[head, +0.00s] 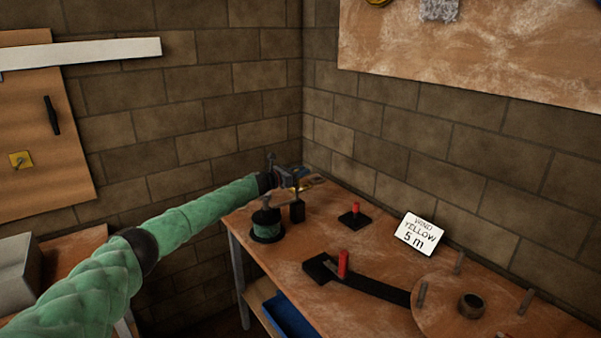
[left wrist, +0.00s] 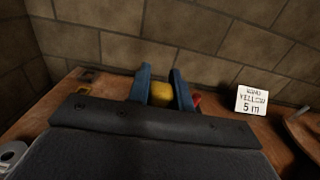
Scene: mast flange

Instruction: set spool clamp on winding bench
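My left gripper (head: 288,178) is over the back left of the bench. In the left wrist view its two blue fingers (left wrist: 162,88) stand on either side of a yellow block-like thing (left wrist: 162,94), which fills the gap between them. The head view does not show this yellow thing clearly. A black block (head: 297,211) shows just below the gripper. A red-handled piece on a black base (head: 355,217) stands to the right; its red part shows beside the right finger (left wrist: 197,100). I cannot tell which piece is the spool clamp. My right gripper is out of view.
On the bench (head: 315,235) are a green-wound spool (head: 267,226), a red lever on a black block (head: 343,264), a "WIND YELLOW 5 m" card (head: 418,234) and a round board with pegs (head: 440,300). A blue bin (head: 290,317) is below. Brick walls close the back.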

